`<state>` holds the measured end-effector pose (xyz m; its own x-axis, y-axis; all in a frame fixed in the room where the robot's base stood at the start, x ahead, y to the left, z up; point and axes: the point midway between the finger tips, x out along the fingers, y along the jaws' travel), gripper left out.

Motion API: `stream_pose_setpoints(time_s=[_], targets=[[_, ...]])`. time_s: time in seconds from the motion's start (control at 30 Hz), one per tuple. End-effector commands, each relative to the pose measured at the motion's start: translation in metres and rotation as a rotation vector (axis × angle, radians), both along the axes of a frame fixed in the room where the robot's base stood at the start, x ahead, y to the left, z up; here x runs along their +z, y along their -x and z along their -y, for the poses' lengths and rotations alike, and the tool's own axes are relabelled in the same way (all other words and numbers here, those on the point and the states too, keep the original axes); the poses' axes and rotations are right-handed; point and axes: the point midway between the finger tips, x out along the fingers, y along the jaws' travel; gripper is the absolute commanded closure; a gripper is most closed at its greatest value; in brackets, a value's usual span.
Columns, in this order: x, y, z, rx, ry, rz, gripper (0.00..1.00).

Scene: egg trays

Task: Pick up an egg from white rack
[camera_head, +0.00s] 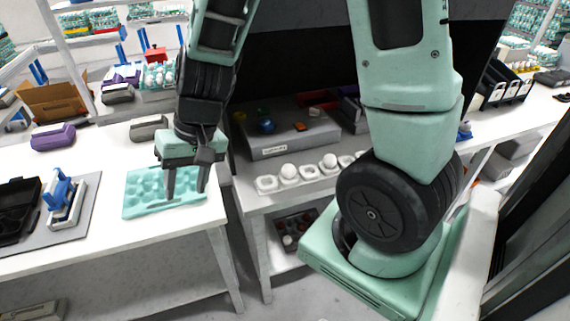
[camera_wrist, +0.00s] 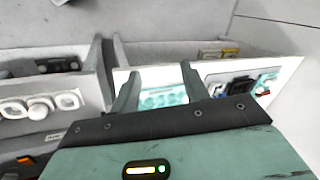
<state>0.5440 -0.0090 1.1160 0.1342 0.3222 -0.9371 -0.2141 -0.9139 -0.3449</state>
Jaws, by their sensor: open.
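The white rack (camera_head: 308,172) lies along the front edge of the middle table, with white eggs (camera_head: 289,170) in some of its cups and other cups empty. It also shows at the left of the wrist view (camera_wrist: 13,111), with a white egg (camera_wrist: 39,110) in a cup. My gripper (camera_head: 186,191) points down over the teal egg tray (camera_head: 138,204) on the left table, with its two fingers apart and nothing between them. In the wrist view my gripper (camera_wrist: 160,84) is open, and the teal tray (camera_wrist: 160,99) shows beyond the fingers. My arm hides the rack's right part.
A grey box (camera_head: 290,136) stands behind the rack. A gap separates the left table (camera_head: 150,238) from the middle one. A blue-handled device (camera_head: 64,197) and a black tray (camera_head: 18,208) lie left of the teal tray. A purple box (camera_head: 53,137) is farther back.

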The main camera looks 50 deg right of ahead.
Motion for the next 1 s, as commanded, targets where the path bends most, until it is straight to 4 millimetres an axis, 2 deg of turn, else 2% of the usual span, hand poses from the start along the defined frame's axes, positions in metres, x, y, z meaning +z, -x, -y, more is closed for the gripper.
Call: stream_pose_setpoints(time_s=[0.03, 0.1, 0.17, 0.2, 0.3, 0.4, 0.5, 0.6, 0.7, 0.87, 1.0], targets=[[0.011, -0.020, 0.033, -0.160, -0.018, -0.008, 0.55], [0.010, -0.040, 0.078, -0.364, -0.031, -0.009, 0.55], [0.007, -0.050, 0.122, -0.540, -0.032, -0.016, 0.55], [0.005, -0.053, 0.151, -0.654, -0.028, -0.023, 0.55], [-0.004, -0.045, 0.220, -0.915, -0.008, -0.054, 0.55], [-0.013, -0.025, 0.273, -1.127, 0.017, -0.094, 0.55], [-0.021, -0.003, 0.308, -1.276, 0.036, -0.134, 0.55], [-0.027, 0.011, 0.327, -1.361, 0.049, -0.162, 0.55], [-0.034, 0.018, 0.334, -1.397, 0.055, -0.175, 0.55], [-0.050, 0.016, 0.334, -1.401, 0.055, -0.176, 0.55], [-0.071, 0.012, 0.334, -1.398, 0.055, -0.174, 0.55]])
